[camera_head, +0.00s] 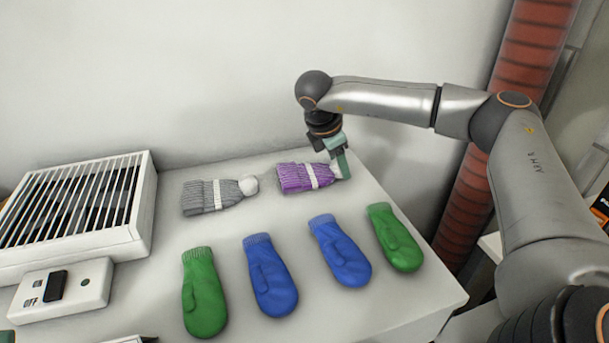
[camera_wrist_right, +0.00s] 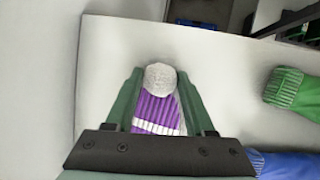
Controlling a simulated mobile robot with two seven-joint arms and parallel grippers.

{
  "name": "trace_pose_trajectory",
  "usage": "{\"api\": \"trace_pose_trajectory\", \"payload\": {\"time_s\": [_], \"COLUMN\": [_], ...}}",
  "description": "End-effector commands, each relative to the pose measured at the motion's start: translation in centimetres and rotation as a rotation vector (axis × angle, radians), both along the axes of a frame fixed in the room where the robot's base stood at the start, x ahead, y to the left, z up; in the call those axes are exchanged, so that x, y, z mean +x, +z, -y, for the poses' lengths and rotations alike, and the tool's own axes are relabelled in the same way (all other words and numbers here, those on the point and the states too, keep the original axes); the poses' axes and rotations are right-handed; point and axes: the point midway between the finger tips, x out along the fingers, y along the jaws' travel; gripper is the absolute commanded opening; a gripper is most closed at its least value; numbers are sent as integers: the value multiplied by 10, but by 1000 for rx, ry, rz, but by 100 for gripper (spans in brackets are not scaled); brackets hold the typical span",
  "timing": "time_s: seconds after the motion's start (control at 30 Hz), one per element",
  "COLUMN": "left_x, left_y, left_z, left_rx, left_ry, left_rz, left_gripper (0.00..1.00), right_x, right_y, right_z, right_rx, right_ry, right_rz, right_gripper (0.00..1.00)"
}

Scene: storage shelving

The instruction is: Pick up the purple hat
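The purple hat (camera_head: 296,178) has a white stripe and a whitish pompom and lies on the white tabletop near the back wall. My right gripper (camera_head: 338,160) is lowered at the hat's pompom end. In the right wrist view, the purple hat (camera_wrist_right: 157,108) lies between the two green fingers of my right gripper (camera_wrist_right: 160,78), which are spread apart on either side of it. Part of the hat is hidden under the gripper body. I see no clear grip on it. My left gripper cannot be made out.
A grey hat (camera_head: 212,195) lies just left of the purple one. Green mittens (camera_head: 203,295) (camera_head: 396,238) and blue mittens (camera_head: 270,277) (camera_head: 341,252) lie in front. A white grilled heater (camera_head: 138,218) and a switch box (camera_head: 92,285) stand at left. A red column (camera_head: 465,205) rises at right.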

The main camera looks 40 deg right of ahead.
Motion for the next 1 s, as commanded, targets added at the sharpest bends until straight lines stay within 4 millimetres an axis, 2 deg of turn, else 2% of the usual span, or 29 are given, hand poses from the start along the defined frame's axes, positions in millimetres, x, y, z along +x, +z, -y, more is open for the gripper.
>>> {"api": "trace_pose_trajectory", "payload": {"time_s": [0.03, 0.47, 0.77, 0.87, 1.0], "left_x": [0, 0, 0, 0, -1], "left_y": [0, 0, 1, 4, 12], "left_z": [0, 0, 0, 1, 1], "left_rx": [1, 1, 1, 3, 12], "left_ry": [-1, 0, -1, 1, 5], "left_rz": [0, 1, 2, 3, 10], "left_gripper": [50, 50, 50, 50, 50], "right_x": [0, 0, 0, 1, 1], "right_y": [0, 0, 3, 14, 43], "right_z": [0, 0, 0, -1, -1], "right_rx": [0, 0, 1, 1, 1], "right_ry": [0, 0, 1, 0, 1], "right_rz": [0, 0, 1, 4, 4], "right_gripper": [48, 0, 0, 0, 0]}}
